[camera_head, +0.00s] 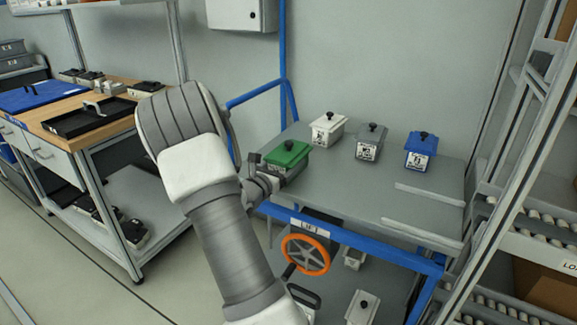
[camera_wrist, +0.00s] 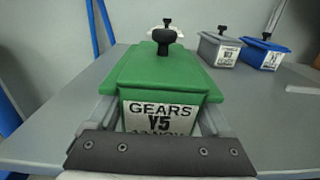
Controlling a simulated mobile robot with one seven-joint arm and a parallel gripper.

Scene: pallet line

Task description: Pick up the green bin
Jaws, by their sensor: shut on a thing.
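The green bin (camera_head: 288,155) has a green lid with a black knob and stands near the left edge of the grey table. In the wrist view the green bin (camera_wrist: 165,72) fills the middle, and its white label reads "GEARS Y5". My gripper (camera_head: 270,177) reaches it from the left in the head view. In the wrist view my gripper (camera_wrist: 160,115) has a finger along each side of the bin and is shut on it. Whether the bin's base touches the table is hidden.
A white bin (camera_head: 328,130), a grey bin (camera_head: 370,143) and a blue bin (camera_head: 421,152) stand on the grey table (camera_head: 345,195). An orange handwheel (camera_head: 306,254) is below its front edge. A roller rack (camera_head: 535,225) is at right, a wooden workbench (camera_head: 65,135) at left.

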